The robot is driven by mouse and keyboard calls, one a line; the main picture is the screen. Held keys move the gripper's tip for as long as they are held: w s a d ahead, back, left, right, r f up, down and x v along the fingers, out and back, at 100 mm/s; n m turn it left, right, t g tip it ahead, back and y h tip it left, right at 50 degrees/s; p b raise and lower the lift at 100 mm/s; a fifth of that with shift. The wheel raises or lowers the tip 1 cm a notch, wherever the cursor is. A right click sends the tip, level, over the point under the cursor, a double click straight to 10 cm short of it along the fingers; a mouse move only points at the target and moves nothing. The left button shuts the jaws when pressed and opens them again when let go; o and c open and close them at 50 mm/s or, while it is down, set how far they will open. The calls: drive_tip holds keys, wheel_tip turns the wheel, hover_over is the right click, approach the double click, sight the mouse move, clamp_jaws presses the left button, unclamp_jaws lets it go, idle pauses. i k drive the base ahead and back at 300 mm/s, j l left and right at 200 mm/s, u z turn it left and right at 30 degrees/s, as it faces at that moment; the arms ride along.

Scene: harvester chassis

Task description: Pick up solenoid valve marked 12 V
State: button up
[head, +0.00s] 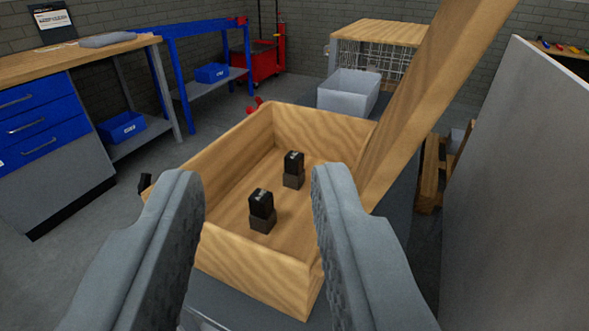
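An open wooden box (250,267) stands ahead of my gripper. Inside it are two small black solenoid valves on grey blocks. The nearer valve (261,204) stands left of the box's middle, and the farther valve (293,162) stands behind it to the right. Both carry faint light markings that are too small to read, so I cannot tell which is marked 12 V. My gripper (256,182) is open and empty, its grey fingers wide apart in the foreground. The box and both valves show between the fingers, farther away.
A tilted wooden board (437,95) rises at the box's right side. A large grey panel (520,190) fills the right. A pale grey bin (348,92) is behind the box. A small black object (145,182) shows beside the left finger. A workbench (50,135) with blue drawers stands left.

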sight(293, 175)
drive_tip(key=i+j+z, duration=0.1)
drive_tip(key=i+j, duration=0.25)
drive_tip(key=i+j+z, duration=0.15)
drive_tip(key=i+j, duration=0.2)
drive_tip(key=j, duration=0.25)
